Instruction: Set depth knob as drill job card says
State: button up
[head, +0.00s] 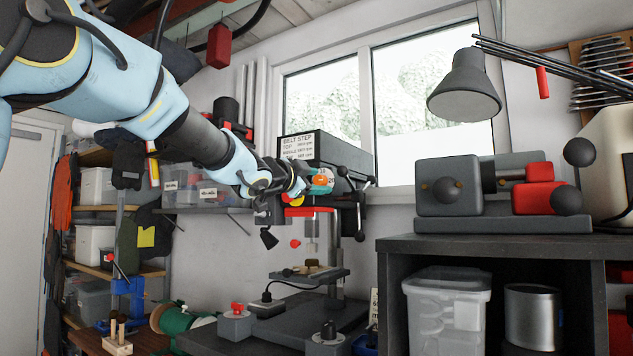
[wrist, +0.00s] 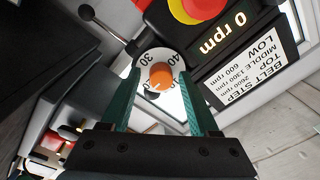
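The drill press (head: 345,155) stands against the wall below the window. In the wrist view, an orange knob (wrist: 161,74) sits on a white dial (wrist: 153,58) with 30 and 40 legible; other numbers are partly hidden, and its setting is unclear. My gripper (wrist: 160,88) has its two green fingers either side of the knob, with a visible gap to each side. In the head view, my gripper (head: 307,186) is at the front of the drill head, beside an orange part. No drill job card is readable.
A belt step label (wrist: 250,65) and a display reading 0 rpm (wrist: 225,33) are close to the dial. A red and yellow button (wrist: 198,8) is just beyond. The drill's lever handles (head: 360,180) stick out at right. A lamp (head: 466,88) hangs farther right.

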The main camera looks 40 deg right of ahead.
jog(key=shift+o, duration=0.3)
jog(key=b+v, duration=0.1)
jog(key=v, duration=0.9)
jog(key=shift+a, duration=0.4)
jog(key=shift+f, duration=0.1)
